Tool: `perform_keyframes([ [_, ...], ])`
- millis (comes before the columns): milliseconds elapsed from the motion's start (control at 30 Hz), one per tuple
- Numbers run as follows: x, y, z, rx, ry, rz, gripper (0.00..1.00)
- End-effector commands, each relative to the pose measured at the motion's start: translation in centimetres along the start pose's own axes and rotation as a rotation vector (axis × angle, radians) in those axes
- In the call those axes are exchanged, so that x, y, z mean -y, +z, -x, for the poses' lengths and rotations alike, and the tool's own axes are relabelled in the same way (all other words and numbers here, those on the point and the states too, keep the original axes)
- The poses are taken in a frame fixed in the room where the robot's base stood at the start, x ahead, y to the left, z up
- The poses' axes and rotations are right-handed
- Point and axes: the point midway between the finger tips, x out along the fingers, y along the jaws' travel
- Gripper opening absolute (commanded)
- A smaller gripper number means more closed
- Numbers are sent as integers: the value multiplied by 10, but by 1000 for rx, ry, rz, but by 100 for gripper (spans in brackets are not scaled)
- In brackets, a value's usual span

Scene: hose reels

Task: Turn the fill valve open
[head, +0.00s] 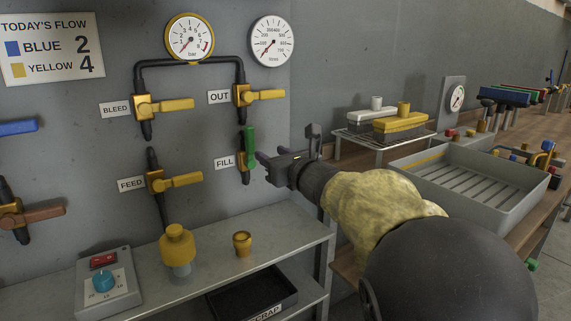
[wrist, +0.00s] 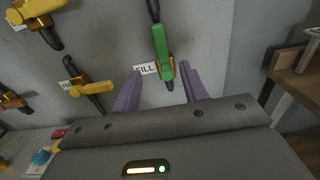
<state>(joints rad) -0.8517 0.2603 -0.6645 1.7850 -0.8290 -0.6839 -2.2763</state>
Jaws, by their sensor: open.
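The fill valve has a green lever (head: 250,147) and a small brass body on the wall, beside a FILL label (head: 224,162). The lever stands upright, in line with its pipe. In the wrist view the green lever (wrist: 160,40) rises just beyond the fingertips, with its lower end and pivot in line with the gap between them. My gripper (head: 263,159) is open and empty, close to the valve at its right. In the wrist view its two purple fingers (wrist: 160,69) are spread. I cannot tell whether either finger touches the lever.
Yellow-levered BLEED (head: 175,105), OUT (head: 267,95) and FEED (head: 184,180) valves sit nearby, levers sideways. Two gauges hang above. A shelf (head: 215,255) below holds a yellow-topped fitting (head: 177,245) and brass cup (head: 242,243). A grey tray (head: 480,190) stands at right.

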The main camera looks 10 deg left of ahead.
Motion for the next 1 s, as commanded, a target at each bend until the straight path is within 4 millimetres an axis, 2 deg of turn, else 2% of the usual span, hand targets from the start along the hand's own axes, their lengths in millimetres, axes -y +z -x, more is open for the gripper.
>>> perform_keyframes([
  [100, 0, 0, 21, 1, 1, -3, 44],
  [300, 0, 0, 43, 0, 0, -2, 44],
  [767, 2, -2, 48, -5, -7, -17, 44],
  [867, 11, -10, 52, -24, -41, -98, 44],
  [1000, 38, -36, 66, -74, -158, -363, 44],
])
